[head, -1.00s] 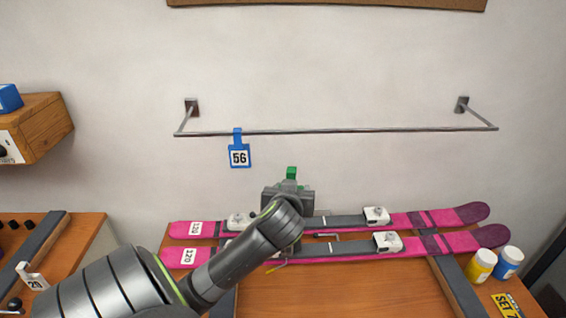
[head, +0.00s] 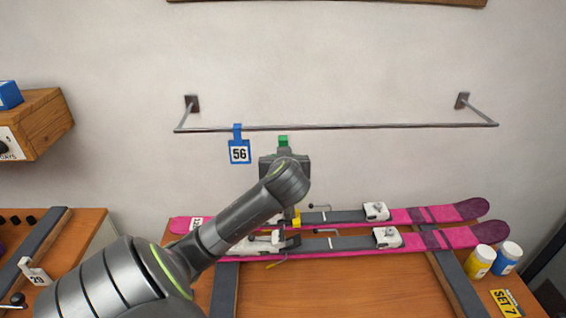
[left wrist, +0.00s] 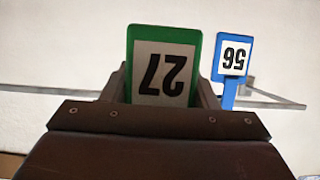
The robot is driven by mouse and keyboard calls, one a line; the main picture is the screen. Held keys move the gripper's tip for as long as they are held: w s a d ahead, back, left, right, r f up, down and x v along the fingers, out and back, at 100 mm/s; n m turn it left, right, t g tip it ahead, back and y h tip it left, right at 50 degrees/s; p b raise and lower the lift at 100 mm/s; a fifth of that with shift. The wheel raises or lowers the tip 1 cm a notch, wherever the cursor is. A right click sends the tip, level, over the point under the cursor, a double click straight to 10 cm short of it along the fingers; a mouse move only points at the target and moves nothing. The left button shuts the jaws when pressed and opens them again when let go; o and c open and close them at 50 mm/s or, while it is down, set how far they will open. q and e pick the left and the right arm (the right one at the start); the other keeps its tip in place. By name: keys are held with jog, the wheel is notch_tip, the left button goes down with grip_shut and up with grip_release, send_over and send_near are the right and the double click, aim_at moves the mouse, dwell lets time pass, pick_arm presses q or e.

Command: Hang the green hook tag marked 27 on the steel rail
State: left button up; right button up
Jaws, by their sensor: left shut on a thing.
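The green hook tag marked 27 (left wrist: 162,69) is between the fingers of my left gripper (left wrist: 162,88), which is shut on it. In the left wrist view its number appears upside down. In the head view only a small green part (head: 283,140) shows above my left gripper (head: 284,152); the rest is hidden. The steel rail (head: 350,127) runs across the wall, and the green part appears just below it in the picture. I cannot tell how far the tag is from the rail in depth. My right gripper is not in view.
A blue tag marked 56 (head: 239,151) hangs on the rail to the left of my gripper. Pink skis (head: 460,241) lie across the bench below. Yellow (head: 480,261) and blue-labelled (head: 507,258) jars stand at the right. The rail right of my gripper is clear.

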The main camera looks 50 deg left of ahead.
pick_arm(q)
jog(key=r+b+x, duration=0.2)
jog(key=b+x, duration=0.3)
jog(key=x, duration=0.5)
jog(key=shift+w+a, duration=0.35)
jog(key=shift+a, duration=0.05)
dwell(0.8)
jog(key=o, duration=1)
jog(key=shift+o, duration=0.2)
jog(key=shift+d, duration=0.1)
